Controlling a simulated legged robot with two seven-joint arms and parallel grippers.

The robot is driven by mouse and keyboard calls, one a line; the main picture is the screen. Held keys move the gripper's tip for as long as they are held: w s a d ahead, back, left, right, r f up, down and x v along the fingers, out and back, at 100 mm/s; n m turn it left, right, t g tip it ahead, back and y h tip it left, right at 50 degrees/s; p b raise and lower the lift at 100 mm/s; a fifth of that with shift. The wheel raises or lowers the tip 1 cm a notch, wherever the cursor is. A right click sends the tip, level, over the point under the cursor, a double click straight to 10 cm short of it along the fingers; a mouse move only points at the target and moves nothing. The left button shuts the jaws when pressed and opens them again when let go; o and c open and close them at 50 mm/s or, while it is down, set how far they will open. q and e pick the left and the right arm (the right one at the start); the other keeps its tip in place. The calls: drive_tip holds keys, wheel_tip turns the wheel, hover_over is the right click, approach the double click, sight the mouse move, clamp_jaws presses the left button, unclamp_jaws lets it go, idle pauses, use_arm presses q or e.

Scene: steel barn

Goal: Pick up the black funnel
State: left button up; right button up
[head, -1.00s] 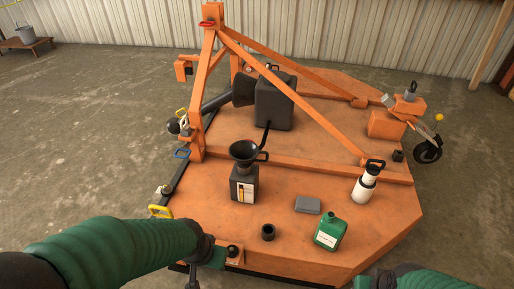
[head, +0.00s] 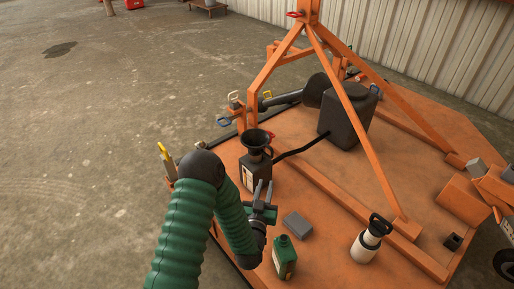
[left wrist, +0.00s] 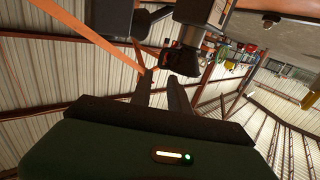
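The black funnel (head: 257,140) sits upright in the top of a dark jug (head: 256,174) with a pale label, on the orange deck (head: 330,215). My left gripper (head: 263,188) is just in front of the jug, fingers pointing up and apart, with nothing between them. In the left wrist view, the picture is turned over; the funnel (left wrist: 183,60) appears just beyond the open fingertips (left wrist: 162,80), below the jug (left wrist: 205,12). I cannot tell whether the fingers touch the jug. My right gripper is not in view.
A black hose (head: 300,148) runs from beside the jug to a black tank (head: 347,118). A grey block (head: 297,224), a green bottle (head: 285,257) and a white canister (head: 366,243) stand right of my left gripper. Orange frame bars (head: 355,120) rise behind.

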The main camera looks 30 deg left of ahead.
sight(272, 155)
use_arm(q)
drive_tip(key=b+x, duration=0.2)
drive_tip(key=x, duration=0.3)
drive_tip(key=b+x, duration=0.2)
drive_tip(key=x, duration=0.4)
drive_tip(key=b+x, duration=0.3)
drive_tip(key=x, duration=0.2)
drive_tip(key=shift+w+a, duration=0.15)
drive_tip(key=shift+a, duration=0.2)
drive_tip(key=shift+w+d+r, duration=0.1)
drive_tip(key=shift+r, duration=0.1)
clamp_jaws()
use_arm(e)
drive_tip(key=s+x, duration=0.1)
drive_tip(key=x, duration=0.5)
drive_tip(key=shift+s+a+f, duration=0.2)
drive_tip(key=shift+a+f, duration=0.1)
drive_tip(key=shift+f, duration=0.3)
